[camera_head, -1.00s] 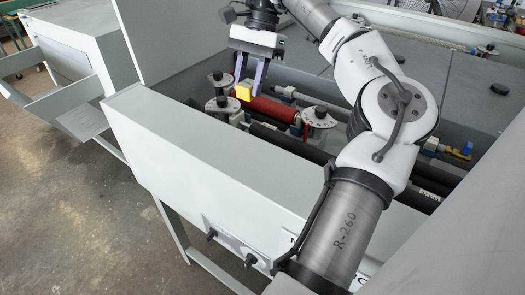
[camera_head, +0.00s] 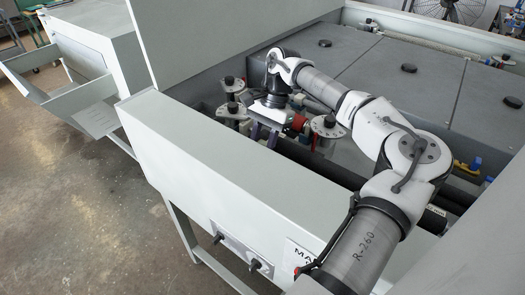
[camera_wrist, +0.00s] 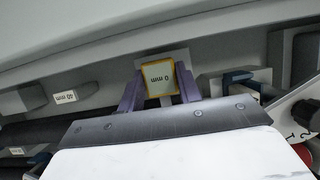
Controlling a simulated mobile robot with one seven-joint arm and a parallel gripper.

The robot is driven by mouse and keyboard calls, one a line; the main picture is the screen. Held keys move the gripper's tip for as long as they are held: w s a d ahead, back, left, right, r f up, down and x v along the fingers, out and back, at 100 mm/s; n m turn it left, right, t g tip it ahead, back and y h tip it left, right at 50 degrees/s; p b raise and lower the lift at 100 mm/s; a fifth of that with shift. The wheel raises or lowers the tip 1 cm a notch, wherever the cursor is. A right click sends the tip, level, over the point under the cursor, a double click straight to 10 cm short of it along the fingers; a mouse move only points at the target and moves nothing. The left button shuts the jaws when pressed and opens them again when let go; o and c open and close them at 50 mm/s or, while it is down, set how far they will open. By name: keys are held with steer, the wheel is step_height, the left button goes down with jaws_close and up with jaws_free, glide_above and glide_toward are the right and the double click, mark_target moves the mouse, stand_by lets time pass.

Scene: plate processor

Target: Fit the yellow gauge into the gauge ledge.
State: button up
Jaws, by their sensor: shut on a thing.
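The yellow gauge (camera_wrist: 160,78) shows in the wrist view as a small block with a yellow border and a pale face marked "0 mm". My gripper (camera_wrist: 159,90) is shut on it, one purple finger on each side. The gauge is right in front of a light grey plate (camera_wrist: 183,56) on the machine's inner wall, which may be the gauge ledge; I cannot tell whether they touch. In the head view my gripper (camera_head: 263,136) points down inside the trough behind the front panel, and the gauge is hidden there.
Round dial knobs (camera_head: 328,127) on posts stand on both sides of my gripper. In the wrist view, a block marked "40 mm" (camera_wrist: 65,97) is at left and a blue clamp-like part (camera_wrist: 238,80) at right.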

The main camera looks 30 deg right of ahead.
step_height(320, 180, down, 4)
steer(key=shift+p, duration=0.65)
steer(key=shift+f+b, duration=0.4)
steer(key=shift+f, duration=0.15)
steer(key=o, duration=1.1)
steer(key=shift+r, duration=0.1)
steer(key=shift+r, duration=0.1)
steer(key=shift+r+p, duration=0.3)
steer(key=shift+p, duration=0.1)
steer(key=shift+w+d+r+b, duration=0.1)
steer(key=shift+d+r+b, duration=0.2)
steer(key=shift+b, duration=0.15)
steer(key=b+v, duration=0.3)
steer(key=v, duration=0.8)
steer(key=shift+a+r, duration=0.1)
